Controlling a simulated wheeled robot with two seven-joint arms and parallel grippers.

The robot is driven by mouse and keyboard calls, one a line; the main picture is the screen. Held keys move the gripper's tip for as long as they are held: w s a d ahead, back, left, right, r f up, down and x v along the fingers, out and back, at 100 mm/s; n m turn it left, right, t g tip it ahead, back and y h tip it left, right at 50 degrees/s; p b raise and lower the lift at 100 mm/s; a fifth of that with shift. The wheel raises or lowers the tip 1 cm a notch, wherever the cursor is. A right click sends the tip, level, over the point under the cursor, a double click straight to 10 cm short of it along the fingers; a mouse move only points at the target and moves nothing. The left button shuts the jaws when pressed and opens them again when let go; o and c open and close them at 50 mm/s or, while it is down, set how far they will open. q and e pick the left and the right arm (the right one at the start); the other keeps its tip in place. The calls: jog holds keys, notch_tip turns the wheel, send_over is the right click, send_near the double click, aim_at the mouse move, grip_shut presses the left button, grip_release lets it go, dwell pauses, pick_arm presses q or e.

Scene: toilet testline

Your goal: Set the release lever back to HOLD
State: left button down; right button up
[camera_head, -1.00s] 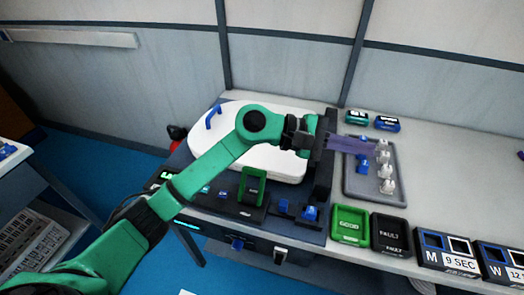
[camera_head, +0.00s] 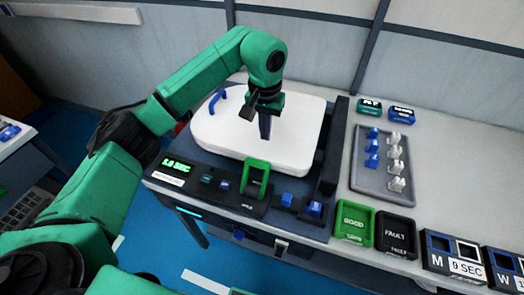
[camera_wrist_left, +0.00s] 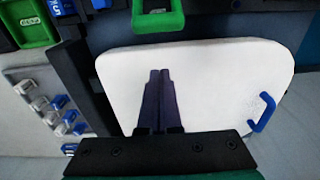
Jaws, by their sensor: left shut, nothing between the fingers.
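The green framed handle (camera_head: 257,178), which looks like the release lever, stands up from a black base (camera_head: 247,205) on the front panel of the station. The small lettering on the base is too blurred to read surely. The handle also shows at the top of the left wrist view (camera_wrist_left: 158,18). My left gripper (camera_head: 265,136) is shut and empty, its purple fingers pointing down over the white lid (camera_head: 215,130), behind the handle and apart from it. The shut fingers also show over the lid in the left wrist view (camera_wrist_left: 158,75). My right gripper is not in view.
A blue handle (camera_head: 216,99) sits at the lid's left. A dark upright bar (camera_head: 331,150) borders the lid's right. Blue switches (camera_head: 314,208) and a green display (camera_head: 177,164) line the front panel. Right of it are a grey tray (camera_head: 357,180), GOOD bin (camera_head: 354,221) and FAULT bin (camera_head: 396,237).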

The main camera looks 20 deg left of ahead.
pick_arm(q)
notch_tip(320, 180, down, 7)
jog(key=shift+w+f+p, duration=0.1)
jog(key=shift+f+p, duration=0.05)
jog(key=shift+p, duration=0.95)
jog(key=s+p, duration=0.1)
jog(key=s+r, duration=0.1)
jog(key=s+p, duration=0.1)
jog(key=shift+s+r+p, duration=0.1)
jog(key=shift+r+p, duration=0.2)
jog(key=shift+r, duration=0.05)
